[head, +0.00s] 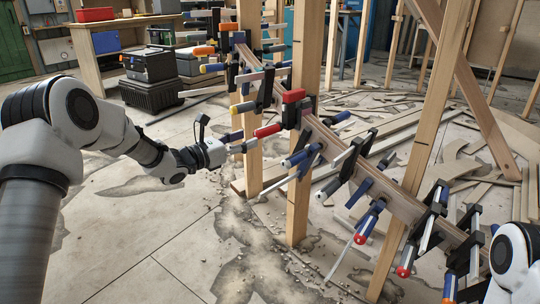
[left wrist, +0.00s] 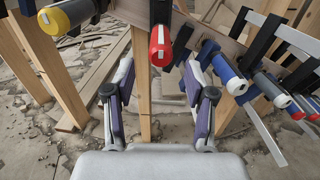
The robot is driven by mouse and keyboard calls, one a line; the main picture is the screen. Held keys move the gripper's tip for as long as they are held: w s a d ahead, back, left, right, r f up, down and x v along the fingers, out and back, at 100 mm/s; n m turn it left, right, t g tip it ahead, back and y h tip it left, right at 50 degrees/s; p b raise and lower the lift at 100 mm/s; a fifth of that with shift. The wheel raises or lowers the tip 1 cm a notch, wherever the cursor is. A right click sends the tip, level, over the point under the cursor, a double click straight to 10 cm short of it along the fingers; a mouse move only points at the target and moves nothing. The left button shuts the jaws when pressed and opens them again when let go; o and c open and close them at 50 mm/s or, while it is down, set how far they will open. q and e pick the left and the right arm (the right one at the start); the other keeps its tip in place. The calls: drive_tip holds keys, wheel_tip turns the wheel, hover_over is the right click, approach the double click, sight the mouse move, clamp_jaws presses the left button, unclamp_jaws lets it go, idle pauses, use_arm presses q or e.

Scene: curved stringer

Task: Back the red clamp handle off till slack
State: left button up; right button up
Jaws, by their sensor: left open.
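The red clamp handle (head: 267,130) sticks out to the left from a clamp with a red block (head: 293,96) on the curved wooden stringer (head: 390,197). In the left wrist view the red handle (left wrist: 160,46) points at the camera, just above and between my fingers. My left gripper (head: 243,142) is open, close to the handle's end at its left and slightly below it. It also shows in the left wrist view (left wrist: 158,82), with nothing between the fingers. My right arm shows only at the lower right edge, and its gripper is out of view.
A yellow-ended handle (left wrist: 67,16) and a blue handle (left wrist: 229,75) flank the red one. Several other clamps line the stringer. Wooden posts (head: 298,190) stand close to my left gripper. The floor at left front is clear; wood scraps lie behind.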

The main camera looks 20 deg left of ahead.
sight(265, 132)
use_arm(q)
drive_tip(key=b+x, duration=0.2)
drive_tip(key=x, duration=0.5)
drive_tip(key=shift+f, duration=0.1)
drive_tip(key=shift+w+d, duration=0.25)
drive_tip(key=shift+w, duration=0.05)
drive_tip(key=shift+c, duration=0.4)
clamp_jaws()
